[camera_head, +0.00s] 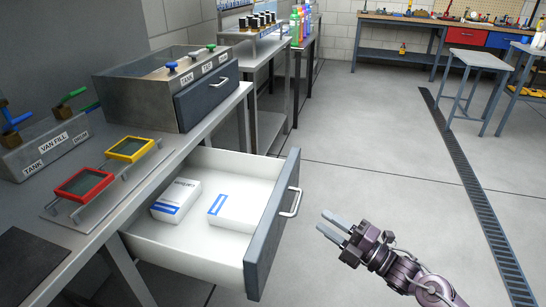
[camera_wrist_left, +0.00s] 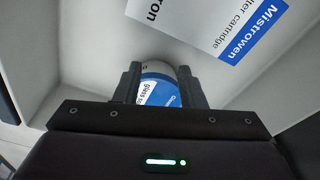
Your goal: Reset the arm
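My right gripper (camera_head: 324,220) reaches in from the lower right in the head view. Its two pale fingers are apart with nothing between them. It hangs over the floor, right of the open drawer's handle (camera_head: 290,202) and clear of it. My left gripper (camera_wrist_left: 161,84) shows only in the left wrist view; the head view does not show it. Its dark fingers close on both sides of a blue-and-white labelled cylinder (camera_wrist_left: 159,94) with a grey end. The lower part of the cylinder is hidden by the gripper body.
The open drawer (camera_head: 264,231) holds two white boxes, one left (camera_head: 184,190) and one right (camera_head: 236,211). A blue-labelled box (camera_wrist_left: 225,22) lies beyond my left fingers. A red-framed unit (camera_head: 84,184) and a yellow-framed unit (camera_head: 129,149) stand on the bench. Floor right of the drawer is clear.

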